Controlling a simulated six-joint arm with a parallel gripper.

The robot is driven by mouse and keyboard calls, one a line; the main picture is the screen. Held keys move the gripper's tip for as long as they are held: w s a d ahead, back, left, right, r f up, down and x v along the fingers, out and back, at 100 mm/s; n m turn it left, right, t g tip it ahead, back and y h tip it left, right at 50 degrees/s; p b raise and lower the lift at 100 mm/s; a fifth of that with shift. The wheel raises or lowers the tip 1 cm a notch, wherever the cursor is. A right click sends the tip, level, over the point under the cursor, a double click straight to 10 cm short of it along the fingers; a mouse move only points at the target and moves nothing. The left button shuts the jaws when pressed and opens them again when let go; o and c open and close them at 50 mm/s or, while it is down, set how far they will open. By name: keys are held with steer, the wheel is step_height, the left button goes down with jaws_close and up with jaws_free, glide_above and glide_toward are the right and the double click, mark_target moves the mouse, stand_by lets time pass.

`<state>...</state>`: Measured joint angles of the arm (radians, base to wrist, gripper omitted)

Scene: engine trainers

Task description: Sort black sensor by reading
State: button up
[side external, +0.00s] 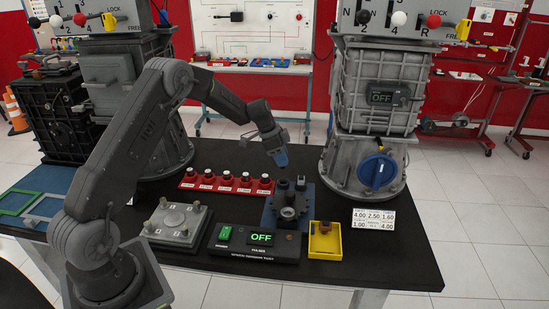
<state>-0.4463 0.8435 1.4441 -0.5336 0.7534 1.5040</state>
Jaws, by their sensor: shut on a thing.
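My gripper (280,160), with blue fingertips, points down above the test stand. It is shut on a small dark piece that I take to be the black sensor (283,182); the fingers and the small size hide its shape. The test stand is a dark block with a round metal port on a blue base (270,215). The tester panel (239,243) in front has a green switch, and its display (261,239) reads OFF. A red rack (226,187) holds several dark sensors with labels. I cannot tell if the held piece touches the stand.
A yellow tray (324,253) holds a brown-topped part. A number card (374,219) lies to its right. A grey metal plate (178,222) sits left of the panel. Green (15,211) and pale (43,209) frames lie far left. Large grey gearboxes (378,105) stand behind. The right front table is clear.

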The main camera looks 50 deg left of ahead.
steer(key=shift+w+a+f+m, duration=0.2)
steer(key=shift+w+f+m, duration=0.1)
steer(key=shift+w+m, duration=0.25)
glide_above(287, 183)
steer(key=s+a, duration=0.1)
steer(key=shift+a+f, duration=0.1)
steer(key=shift+f, duration=2.55)
steer(key=shift+f, duration=1)
steer(key=o, duration=1.5)
steer(key=shift+c, duration=0.2)
steer(key=shift+r, duration=0.1)
steer(key=shift+r, duration=3.45)
